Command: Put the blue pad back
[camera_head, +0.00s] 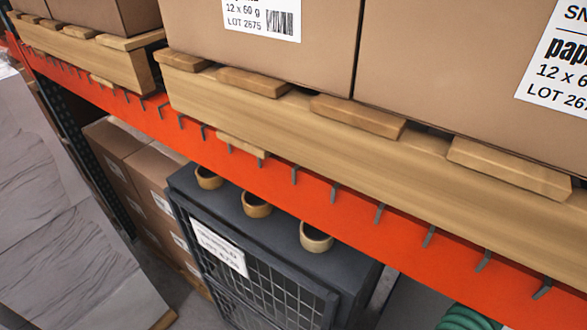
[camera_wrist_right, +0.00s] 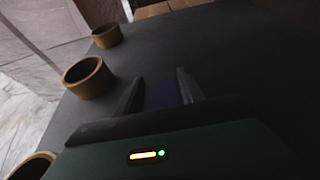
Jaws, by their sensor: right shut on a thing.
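In the right wrist view, my right gripper (camera_wrist_right: 160,80) is shut on the blue pad (camera_wrist_right: 163,95), a dark blue patch seen between its two dark fingers. The pad is in shadow and its lower part is hidden behind the gripper body. Gripper and pad are over or on the dark top of a cabinet; whether the pad touches the top I cannot tell. The head view shows this dark grey cabinet (camera_head: 290,237) under the orange shelf beam, but neither gripper and no blue pad.
Cartons (camera_head: 143,170) stand at left, a green coil (camera_head: 465,319) lower right.

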